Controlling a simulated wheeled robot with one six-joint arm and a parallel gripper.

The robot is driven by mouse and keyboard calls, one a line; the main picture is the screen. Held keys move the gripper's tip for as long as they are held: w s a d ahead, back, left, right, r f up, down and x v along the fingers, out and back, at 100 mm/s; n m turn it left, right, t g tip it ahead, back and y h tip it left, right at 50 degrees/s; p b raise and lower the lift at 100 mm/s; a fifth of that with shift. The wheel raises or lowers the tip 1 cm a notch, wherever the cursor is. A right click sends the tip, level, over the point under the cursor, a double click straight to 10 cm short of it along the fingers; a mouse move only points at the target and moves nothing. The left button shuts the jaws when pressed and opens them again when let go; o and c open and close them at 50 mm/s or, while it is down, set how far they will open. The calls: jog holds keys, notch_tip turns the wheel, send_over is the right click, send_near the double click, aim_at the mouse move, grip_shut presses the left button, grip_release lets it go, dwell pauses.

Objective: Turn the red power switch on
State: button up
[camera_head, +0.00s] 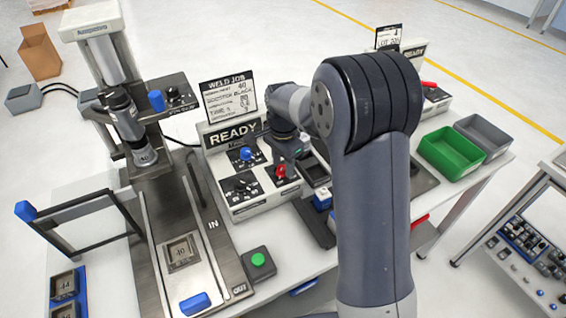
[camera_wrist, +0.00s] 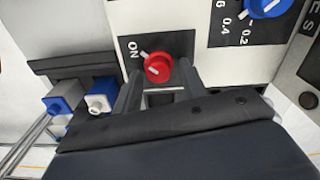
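The red power switch (camera_wrist: 158,68) is a round knob on a dark plate of the white control box, with "ON" printed at its upper left in the wrist view. A white mark shows on the knob's upper-left side. In the head view the red switch (camera_head: 281,171) is at the box's right side, beside my wrist. My gripper (camera_wrist: 159,74) is open. Its two dark fingers reach toward the knob, one on each side, with visible gaps. Whether the fingertips reach past the knob's face is unclear. My arm hides part of the area to the right.
The control box (camera_head: 232,197) also carries a blue knob (camera_head: 246,153), black knobs and a READY display (camera_head: 232,135). A press stands at left. Blue-and-white blocks (camera_wrist: 100,95) lie close beside my gripper. A green bin (camera_head: 452,153) is at right.

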aim_at(283, 167)
jog(key=shift+o, duration=0.6)
notch_tip(283, 167, up, 11)
jog(key=shift+b, duration=0.45)
jog(key=shift+f, duration=0.15)
notch_tip(283, 167, down, 11)
jog(key=shift+r+p, duration=0.1)
jog(key=shift+p, duration=0.35)
